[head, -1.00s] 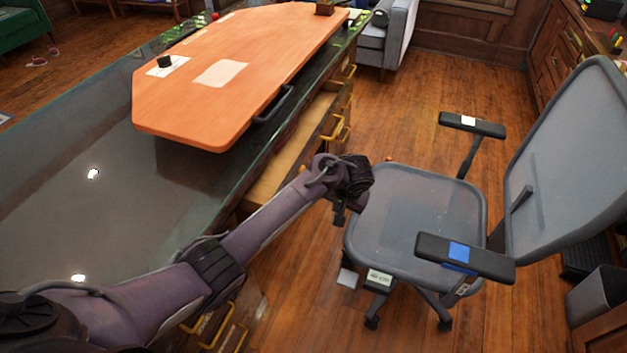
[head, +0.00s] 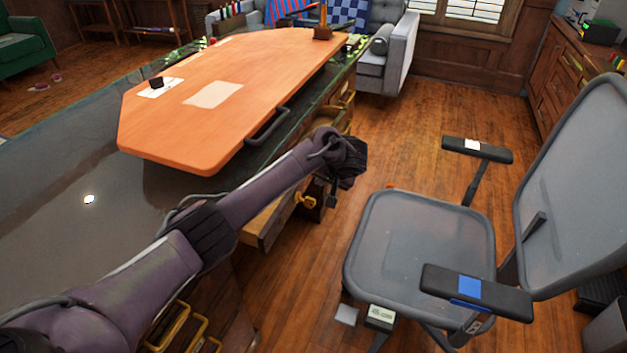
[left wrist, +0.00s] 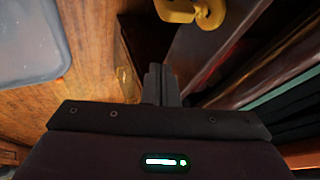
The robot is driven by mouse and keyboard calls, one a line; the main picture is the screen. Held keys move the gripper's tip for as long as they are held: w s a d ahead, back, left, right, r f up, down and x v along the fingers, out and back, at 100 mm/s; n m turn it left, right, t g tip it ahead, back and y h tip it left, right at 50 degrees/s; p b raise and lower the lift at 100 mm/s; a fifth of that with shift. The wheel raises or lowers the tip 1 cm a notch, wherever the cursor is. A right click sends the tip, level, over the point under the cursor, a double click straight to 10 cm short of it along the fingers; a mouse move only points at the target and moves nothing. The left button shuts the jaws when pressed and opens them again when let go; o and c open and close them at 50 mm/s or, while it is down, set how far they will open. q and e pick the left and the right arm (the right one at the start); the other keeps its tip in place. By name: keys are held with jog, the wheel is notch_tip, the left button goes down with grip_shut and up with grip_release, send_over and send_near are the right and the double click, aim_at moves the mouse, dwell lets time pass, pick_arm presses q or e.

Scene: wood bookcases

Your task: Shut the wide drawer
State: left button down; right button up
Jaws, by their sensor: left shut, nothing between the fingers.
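The wide drawer (head: 264,222) stands open at the desk's side, its pale wooden inside partly hidden behind my left arm. A brass handle (head: 306,201) shows on its front, under my forearm. My left gripper (head: 334,192) is on the chair side of the drawer front, small and dark in the head view. In the left wrist view the fingers of my left gripper (left wrist: 160,84) are together and empty. A brass handle (left wrist: 205,12) on a dark drawer front shows beyond them; I cannot tell whether they touch that front. My right gripper is not in view.
A grey office chair (head: 425,245) stands close to the right of my left gripper. The dark glossy desk (head: 55,235) carries an orange board (head: 190,125). Other drawers with brass handles (head: 170,325) are below at the near end. Wooden floor (head: 410,115) is free beyond the chair.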

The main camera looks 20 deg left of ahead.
pick_arm(q)
jog(key=shift+a, duration=1.25)
